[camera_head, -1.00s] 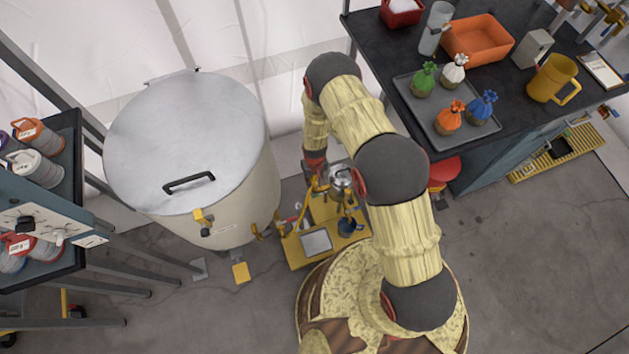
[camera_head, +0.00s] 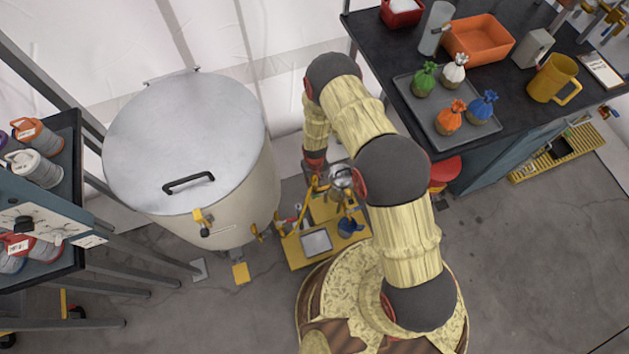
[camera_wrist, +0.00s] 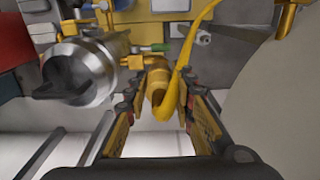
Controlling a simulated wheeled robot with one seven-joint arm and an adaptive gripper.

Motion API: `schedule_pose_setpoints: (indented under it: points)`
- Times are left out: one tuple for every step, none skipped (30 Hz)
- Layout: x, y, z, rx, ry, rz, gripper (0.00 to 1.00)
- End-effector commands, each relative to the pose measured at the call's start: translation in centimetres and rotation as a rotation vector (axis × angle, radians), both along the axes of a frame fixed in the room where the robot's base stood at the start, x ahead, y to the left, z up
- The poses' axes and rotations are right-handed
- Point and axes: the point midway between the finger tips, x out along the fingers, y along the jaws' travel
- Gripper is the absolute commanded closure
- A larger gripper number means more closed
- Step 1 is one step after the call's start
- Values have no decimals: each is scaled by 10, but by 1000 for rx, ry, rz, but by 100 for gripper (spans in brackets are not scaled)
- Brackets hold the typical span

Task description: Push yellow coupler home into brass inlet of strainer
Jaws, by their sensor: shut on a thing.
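My gripper (camera_wrist: 162,112) is shut on the yellow coupler (camera_wrist: 157,86), which sits between its fingers in the wrist view. A yellow hose (camera_wrist: 189,62) loops up from the coupler. The strainer (camera_wrist: 80,72) is a shiny metal body with a dark handle, left of the coupler. A brass fitting (camera_wrist: 133,61) juts from its right side, just up and left of the coupler. I cannot tell whether coupler and brass touch. In the head view the strainer (camera_head: 341,178) stands on a yellow stand, and my arm partly hides it and the gripper.
A large lidded vat (camera_head: 190,140) stands left of the yellow stand (camera_head: 299,258). A blue cup (camera_head: 350,226) is at the stand's right. A dark workbench (camera_head: 378,40) with a tray of tied bags is at the right. A green-tipped part (camera_wrist: 160,47) lies near the brass fitting.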

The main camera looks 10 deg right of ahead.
Motion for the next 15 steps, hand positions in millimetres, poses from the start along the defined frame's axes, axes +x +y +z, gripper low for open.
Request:
schedule_pose_setpoints:
  points:
    - [0,0,-2,0,0,0,100]
    - [0,0,-2,0,0,0,100]
    - [0,0,-3,0,0,0,100]
    - [0,0,-4,0,0,0,100]
    - [0,0,-5,0,0,0,100]
    - [0,0,-6,0,0,0,100]
    - [0,0,-6,0,0,0,100]
    - [0,0,-7,0,0,0,100]
    - [0,0,-8,0,0,0,100]
    - [0,0,-9,0,0,0,100]
    - [0,0,-9,0,0,0,100]
    - [0,0,-10,0,0,0,100]
    - [0,0,-11,0,0,0,100]
    - [0,0,-12,0,0,0,100]
    - [0,0,-12,0,0,0,100]
